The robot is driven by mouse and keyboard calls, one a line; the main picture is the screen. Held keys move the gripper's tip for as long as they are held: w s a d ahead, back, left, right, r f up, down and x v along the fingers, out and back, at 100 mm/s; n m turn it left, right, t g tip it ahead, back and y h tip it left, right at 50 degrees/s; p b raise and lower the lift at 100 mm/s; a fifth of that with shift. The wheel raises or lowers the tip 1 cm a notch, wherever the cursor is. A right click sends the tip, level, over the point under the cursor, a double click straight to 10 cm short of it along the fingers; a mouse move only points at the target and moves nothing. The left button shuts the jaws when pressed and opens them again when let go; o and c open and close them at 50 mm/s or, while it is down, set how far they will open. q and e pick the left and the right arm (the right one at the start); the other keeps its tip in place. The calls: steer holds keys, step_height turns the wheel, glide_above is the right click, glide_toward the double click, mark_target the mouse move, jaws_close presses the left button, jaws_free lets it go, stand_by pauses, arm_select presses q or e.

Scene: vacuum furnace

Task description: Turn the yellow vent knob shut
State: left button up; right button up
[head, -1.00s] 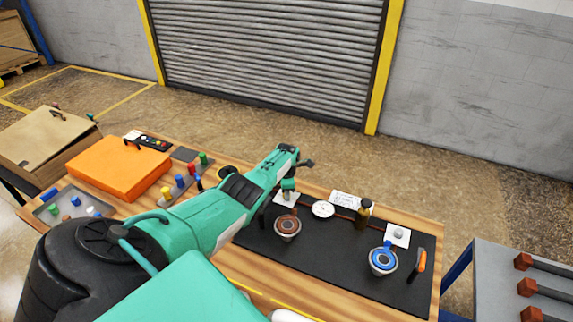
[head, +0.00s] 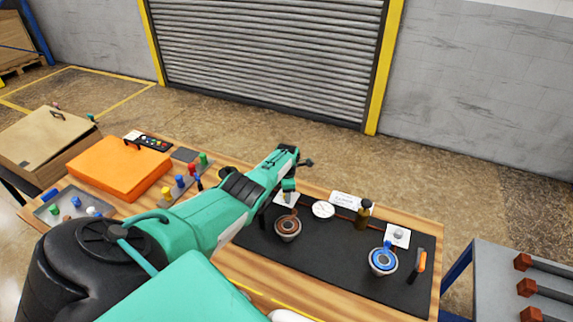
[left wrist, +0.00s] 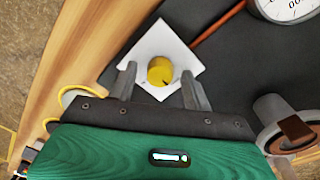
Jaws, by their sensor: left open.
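The yellow vent knob (left wrist: 160,71) sits on a white square plate (left wrist: 152,45) in the left wrist view. My left gripper (left wrist: 158,78) is open, with one finger on each side of the knob. I cannot tell whether either finger touches it. In the head view my left gripper (head: 289,187) is over the white plate (head: 281,200) at the back left of the black mat, and it mostly hides the knob. My right gripper is not in view.
A brown-topped valve (head: 288,228) stands just in front of the plate, and a round gauge (head: 323,209) is to its right. A blue-topped valve (head: 383,260) and a dark bottle (head: 363,213) stand farther right. An orange case (head: 118,170) lies on the left.

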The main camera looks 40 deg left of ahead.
arm_select(q)
step_height(320, 180, up, 6)
steer(key=p, duration=0.2)
steer(key=shift+d+f+p, duration=0.1)
steer(key=shift+p, duration=0.2)
step_height(320, 180, up, 8)
steer(key=shift+s+d+b, duration=0.15)
steer(key=shift+b, duration=0.25)
stand_by(0.4)
